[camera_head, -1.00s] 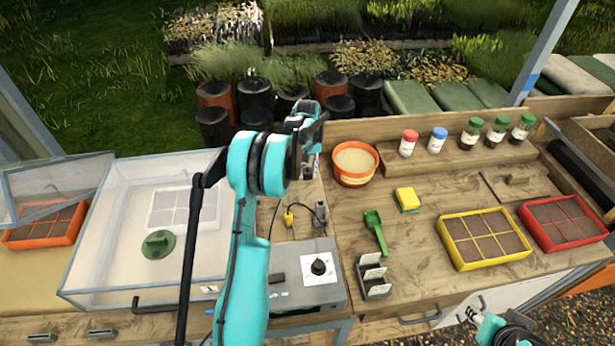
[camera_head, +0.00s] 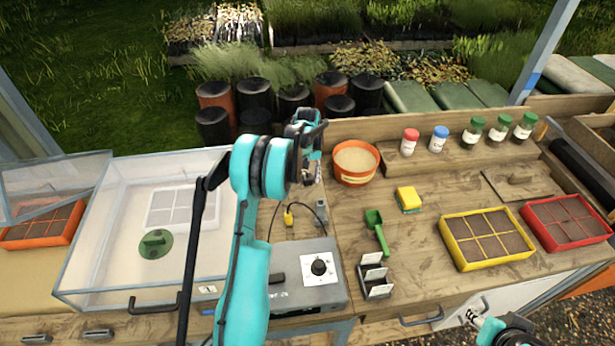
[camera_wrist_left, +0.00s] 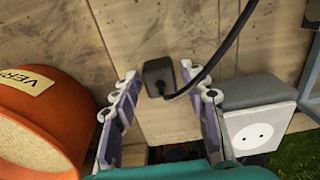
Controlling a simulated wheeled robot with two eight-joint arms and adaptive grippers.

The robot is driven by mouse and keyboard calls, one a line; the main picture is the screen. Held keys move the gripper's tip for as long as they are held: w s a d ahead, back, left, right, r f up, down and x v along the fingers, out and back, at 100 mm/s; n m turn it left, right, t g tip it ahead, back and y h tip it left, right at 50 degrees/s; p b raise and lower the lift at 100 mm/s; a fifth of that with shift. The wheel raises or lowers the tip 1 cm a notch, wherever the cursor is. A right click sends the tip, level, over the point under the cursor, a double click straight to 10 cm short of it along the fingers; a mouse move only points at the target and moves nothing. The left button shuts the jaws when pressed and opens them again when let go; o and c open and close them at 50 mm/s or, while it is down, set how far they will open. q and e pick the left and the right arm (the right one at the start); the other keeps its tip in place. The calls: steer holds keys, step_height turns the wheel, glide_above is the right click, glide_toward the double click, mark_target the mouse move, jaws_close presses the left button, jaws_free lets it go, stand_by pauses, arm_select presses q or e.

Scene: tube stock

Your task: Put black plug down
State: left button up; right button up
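The black plug (camera_wrist_left: 158,76) shows in the left wrist view against the wooden surface, its black cable (camera_wrist_left: 222,52) running off to the upper right. My left gripper (camera_wrist_left: 161,80) is open, with one finger on each side of the plug and small gaps visible. Whether the plug touches the wood is hard to tell. In the head view my left gripper (camera_head: 313,168) is over the bench beside the orange pot, and the plug is not discernible there. A grey box with a white socket face (camera_wrist_left: 253,132) is right of the gripper. My right gripper (camera_head: 472,316) shows only partly at the bottom.
The orange pot (camera_head: 356,177) stands close to the left gripper. A grey control box with a dial (camera_head: 335,288) is nearer the front, with a yellow cable part (camera_head: 289,217) behind it. A green scoop (camera_head: 377,238) and yellow sponge (camera_head: 408,196) lie to the right.

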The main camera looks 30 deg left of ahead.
mark_target(308, 176)
arm_select(q)
steer(key=shift+r+p, duration=0.5)
steer(key=shift+r, duration=0.1)
step_height(308, 176, up, 12)
steer(key=p, duration=0.3)
steer(key=s+d+r+m+t, duration=0.1)
steer(key=s+d+r+m, duration=0.1)
steer(key=s+d+r, duration=0.35)
steer(key=s+d+r+m+t, duration=0.2)
steer(key=s+d+r, duration=0.45)
steer(key=d, duration=0.25)
steer(key=s+d+f+m+t, duration=0.2)
steer(key=s+d, duration=0.2)
steer(key=s, duration=0.4)
steer(key=s+d+f+m+t, duration=0.2)
steer(key=s+d, duration=0.2)
steer(key=s, duration=0.4)
steer(key=shift+d+f, duration=0.15)
steer(key=shift+d, duration=0.25)
steer(key=shift+s, duration=0.1)
